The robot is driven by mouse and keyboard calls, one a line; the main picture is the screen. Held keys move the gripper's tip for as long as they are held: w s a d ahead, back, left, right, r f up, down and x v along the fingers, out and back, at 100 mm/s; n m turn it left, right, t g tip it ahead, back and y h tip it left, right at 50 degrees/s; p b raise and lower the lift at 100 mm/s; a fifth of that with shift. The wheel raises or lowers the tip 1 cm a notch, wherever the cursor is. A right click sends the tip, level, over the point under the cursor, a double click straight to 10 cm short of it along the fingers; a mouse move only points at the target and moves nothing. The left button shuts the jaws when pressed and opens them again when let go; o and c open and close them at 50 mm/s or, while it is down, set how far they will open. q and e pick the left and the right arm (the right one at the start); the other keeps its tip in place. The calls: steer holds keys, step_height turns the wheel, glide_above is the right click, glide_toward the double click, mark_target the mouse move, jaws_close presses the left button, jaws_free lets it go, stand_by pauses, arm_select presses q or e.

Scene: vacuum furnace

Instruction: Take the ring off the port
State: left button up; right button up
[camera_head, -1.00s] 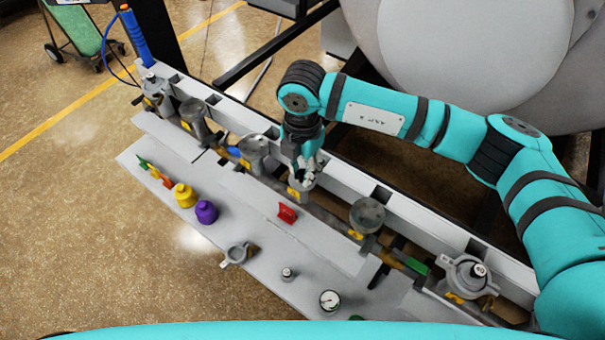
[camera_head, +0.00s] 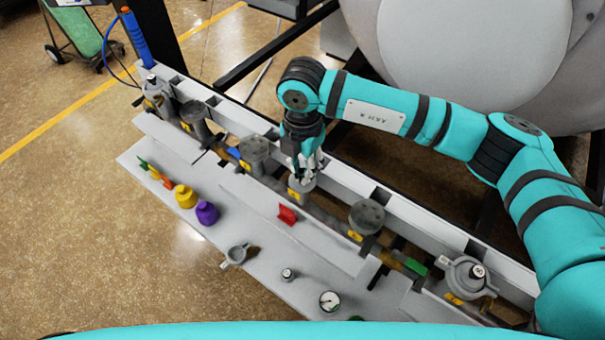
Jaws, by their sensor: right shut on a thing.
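My right gripper (camera_head: 307,170) points down at the grey port (camera_head: 301,187) in the middle of the row, with its fingers at the port's top. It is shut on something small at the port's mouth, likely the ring. The fingers cover most of it, and I cannot tell whether it still touches the port. The port has a yellow tag on its front. My left gripper is not in view.
Other grey ports (camera_head: 367,216) line the white rail on both sides. The shelf in front holds a loose clamp (camera_head: 236,256), a purple cap (camera_head: 207,212), a yellow cap (camera_head: 186,196) and a gauge (camera_head: 329,301). A red handle (camera_head: 287,214) stands close in front.

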steer(key=shift+r+p, duration=1)
steer(key=shift+r, duration=1.45)
